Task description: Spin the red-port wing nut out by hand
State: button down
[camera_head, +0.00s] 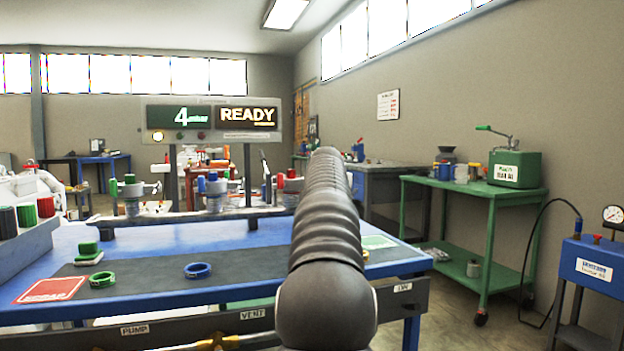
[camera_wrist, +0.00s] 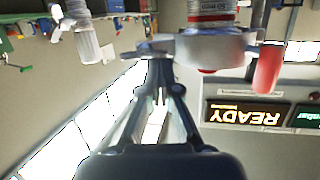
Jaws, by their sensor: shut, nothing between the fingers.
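The red port (camera_head: 291,184) stands at the back of the bench in the head view, partly hidden behind my arm. In the inverted wrist view its metal fitting (camera_wrist: 212,47) has a red-banded body (camera_wrist: 211,18) and a red rounded handle (camera_wrist: 268,62) on the right. A grey wing-like part (camera_wrist: 155,47) sticks out on the left; I cannot tell for sure that it is the wing nut. My gripper (camera_wrist: 160,66) is shut and empty, its fingertips close to that part. Contact cannot be told. The head view does not show the gripper.
Blue-handled (camera_head: 212,188) and green-handled (camera_head: 131,190) ports stand to the left along the rail. A blue ring (camera_head: 198,270), a green ring (camera_head: 102,279) and a red mat (camera_head: 50,289) lie on the bench. A sign (camera_head: 247,116) reads READY. A green cart (camera_head: 475,192) stands right.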

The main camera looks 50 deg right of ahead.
jog(key=shift+r, duration=0.1)
jog(key=s+a+r+p, duration=0.1)
jog(key=s+a+r, duration=0.5)
jog(key=shift+s+p, duration=0.3)
jog(key=c, duration=1.7)
grip_release()
jog(key=shift+s+a+r, duration=0.1)
jog(key=shift+s+a, duration=0.05)
jog(key=shift+a, duration=0.1)
jog(key=o, duration=0.8)
jog(key=shift+s+a+r+p, duration=0.2)
jog(key=shift+s+r+p, duration=0.15)
jog(key=shift+r, duration=0.2)
jog(key=shift+s+a+r+p, duration=0.15)
jog(key=shift+s+r+p, duration=0.1)
jog(key=shift+r+p, duration=0.2)
jog(key=shift+o, duration=0.7)
jog(key=s+d+f+g+h+p, duration=0.2)
jog(key=s+f, duration=0.4)
jog(key=f, duration=0.1)
jog(key=shift+g+h+p, duration=0.3)
jog(key=shift+g+p, duration=0.05)
jog(key=shift+g, duration=0.05)
jog(key=shift+w+a+f+t, duration=1.75)
jog(key=shift+a+t, duration=0.1)
jog(key=shift+t, duration=0.45)
jog(key=x, duration=1.3)
jog(key=shift+w+d+f+p, duration=0.15)
jog(key=shift+w+p, duration=0.1)
jog(key=shift+p, duration=0.2)
